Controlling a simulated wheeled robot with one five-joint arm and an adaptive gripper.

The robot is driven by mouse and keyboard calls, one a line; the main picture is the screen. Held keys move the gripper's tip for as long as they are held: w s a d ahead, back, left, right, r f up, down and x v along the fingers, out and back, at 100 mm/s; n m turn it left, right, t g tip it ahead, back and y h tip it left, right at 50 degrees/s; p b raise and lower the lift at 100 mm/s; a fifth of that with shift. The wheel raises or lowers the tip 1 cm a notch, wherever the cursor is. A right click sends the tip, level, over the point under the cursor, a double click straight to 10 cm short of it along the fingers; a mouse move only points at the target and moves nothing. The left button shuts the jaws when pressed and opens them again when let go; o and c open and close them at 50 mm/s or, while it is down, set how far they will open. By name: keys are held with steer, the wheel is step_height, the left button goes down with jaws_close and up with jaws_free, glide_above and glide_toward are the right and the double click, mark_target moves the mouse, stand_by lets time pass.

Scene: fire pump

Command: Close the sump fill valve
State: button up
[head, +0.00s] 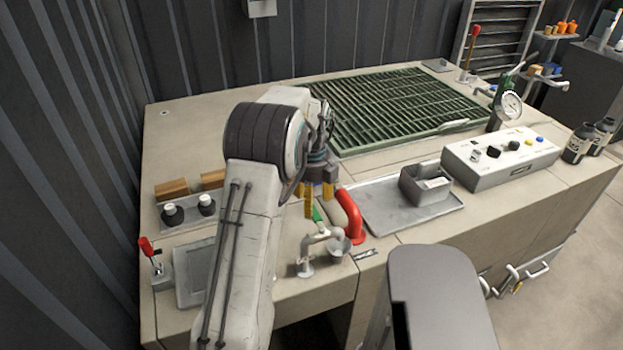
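A small grey tap (306,262) with a spout over a small round cup (339,250) stands at the front edge of the bench. A green lever (318,215) shows just behind it, partly hidden by my gripper. A thick red curved pipe or handle (351,217) stands to its right. I cannot tell for certain which of these belongs to the sump fill valve. My gripper (319,196) points down just above the green lever, its yellow-tipped fingers apart. Whether a finger touches the lever is hidden.
A red-handled lever (147,247) stands at the left front corner. A metal tray (405,212) with a grey box (425,184) lies to the right, beside a control box (500,157). A green grating (400,105) and a pressure gauge (511,105) are behind. Dark bottles (578,146) stand far right.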

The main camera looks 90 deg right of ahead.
step_height(320, 180, up, 9)
steer(key=shift+f, duration=0.2)
stand_by(1.0)
